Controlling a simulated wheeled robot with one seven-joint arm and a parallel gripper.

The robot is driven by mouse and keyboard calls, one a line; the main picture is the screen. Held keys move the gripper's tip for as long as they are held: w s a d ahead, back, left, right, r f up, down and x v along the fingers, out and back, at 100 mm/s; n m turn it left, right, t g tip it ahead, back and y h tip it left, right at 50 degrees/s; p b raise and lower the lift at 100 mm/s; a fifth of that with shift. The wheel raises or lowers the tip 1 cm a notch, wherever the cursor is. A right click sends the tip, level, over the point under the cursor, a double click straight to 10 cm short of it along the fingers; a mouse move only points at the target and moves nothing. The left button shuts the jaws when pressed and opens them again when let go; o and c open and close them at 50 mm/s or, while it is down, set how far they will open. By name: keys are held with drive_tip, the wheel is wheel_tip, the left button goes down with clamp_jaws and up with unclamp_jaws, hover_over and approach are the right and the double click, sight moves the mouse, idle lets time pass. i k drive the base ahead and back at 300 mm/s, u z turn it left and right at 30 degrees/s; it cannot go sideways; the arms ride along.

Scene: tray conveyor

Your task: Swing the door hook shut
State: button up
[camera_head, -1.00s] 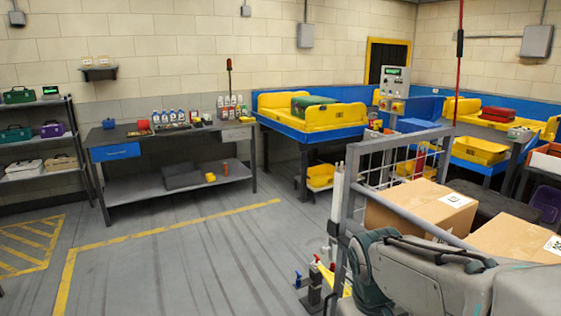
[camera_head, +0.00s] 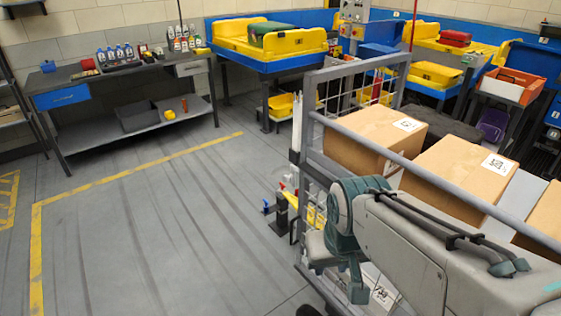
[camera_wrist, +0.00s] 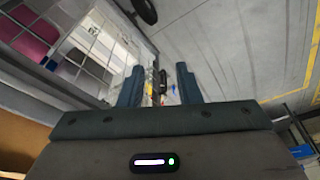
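The cage cart (camera_head: 335,70) stands at right in the head view, with grey posts and wire mesh. At its near left side are small fittings (camera_head: 283,208) with red, blue and yellow parts on a dark stand. I cannot single out the door hook among them for certain. My gripper (camera_wrist: 159,82) is open in the wrist view, with its two dark fingers apart and nothing held. Small dark, blue and yellow parts show beyond and between the fingertips. The cage mesh (camera_wrist: 98,45) is to their left. In the head view my arm hides part of the cart's lower side.
Cardboard boxes (camera_head: 375,138) sit inside the cart behind the rail. A workbench (camera_head: 170,128) with bottles and a blue drawer stands at the back left. Yellow and blue conveyor stations (camera_head: 265,62) line the back wall. The grey floor left of the cart is clear, with yellow lines.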

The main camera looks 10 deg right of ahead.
sight(293, 168)
drive_tip(key=k, duration=0.65)
drive_tip(key=u, duration=0.95)
drive_tip(key=i, duration=1.75)
drive_tip(key=z, duration=0.75)
